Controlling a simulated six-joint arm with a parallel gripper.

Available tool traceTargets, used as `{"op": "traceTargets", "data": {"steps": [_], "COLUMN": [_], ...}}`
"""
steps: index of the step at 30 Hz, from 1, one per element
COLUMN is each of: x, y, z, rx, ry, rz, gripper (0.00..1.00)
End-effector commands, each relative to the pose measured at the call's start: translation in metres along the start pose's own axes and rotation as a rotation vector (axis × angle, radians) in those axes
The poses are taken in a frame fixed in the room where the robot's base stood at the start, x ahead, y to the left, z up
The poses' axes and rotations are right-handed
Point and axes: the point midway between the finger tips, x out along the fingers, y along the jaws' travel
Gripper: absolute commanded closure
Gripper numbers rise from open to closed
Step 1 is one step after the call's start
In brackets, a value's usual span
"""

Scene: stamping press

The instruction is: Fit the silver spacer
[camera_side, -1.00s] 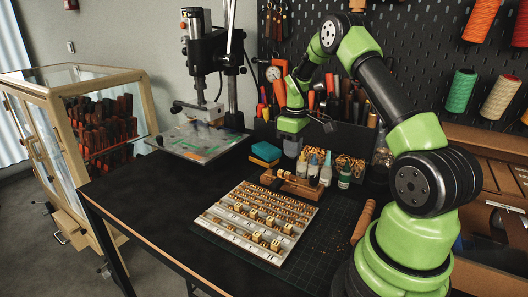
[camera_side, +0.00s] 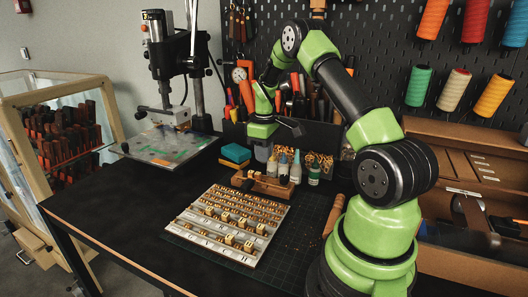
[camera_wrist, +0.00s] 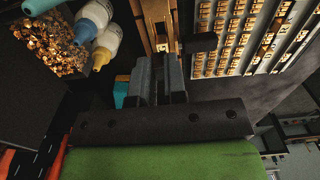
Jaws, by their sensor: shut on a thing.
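My gripper (camera_side: 262,152) hangs above and behind the wooden holder (camera_side: 262,186), pointing down. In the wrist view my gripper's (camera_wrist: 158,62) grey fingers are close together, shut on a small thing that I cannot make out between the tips. I cannot pick out a silver spacer in either view. The holder is a brown strip in the wrist view (camera_wrist: 148,22), just beyond the fingertips, with a small gold piece (camera_wrist: 162,46) in it. The tips look apart from the holder, but the gap is hard to judge.
A pale type tray (camera_side: 208,250) with rows of brass pieces lies in front of the holder. Small bottles (camera_side: 296,168) and a bin of brass bits (camera_wrist: 48,45) stand close beside my gripper. The stamping press (camera_side: 172,50) is at the back left.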

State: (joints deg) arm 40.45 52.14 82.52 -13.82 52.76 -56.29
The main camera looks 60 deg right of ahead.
Motion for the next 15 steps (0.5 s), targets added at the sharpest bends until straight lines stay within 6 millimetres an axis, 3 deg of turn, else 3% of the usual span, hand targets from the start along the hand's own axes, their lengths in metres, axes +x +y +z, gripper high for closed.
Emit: {"op": "traceTargets", "data": {"steps": [15], "x": [0.014], "y": [0.000], "z": [0.000], "rx": [0.000], "ry": [-0.001], "rz": [0.000], "gripper": [1.00]}}
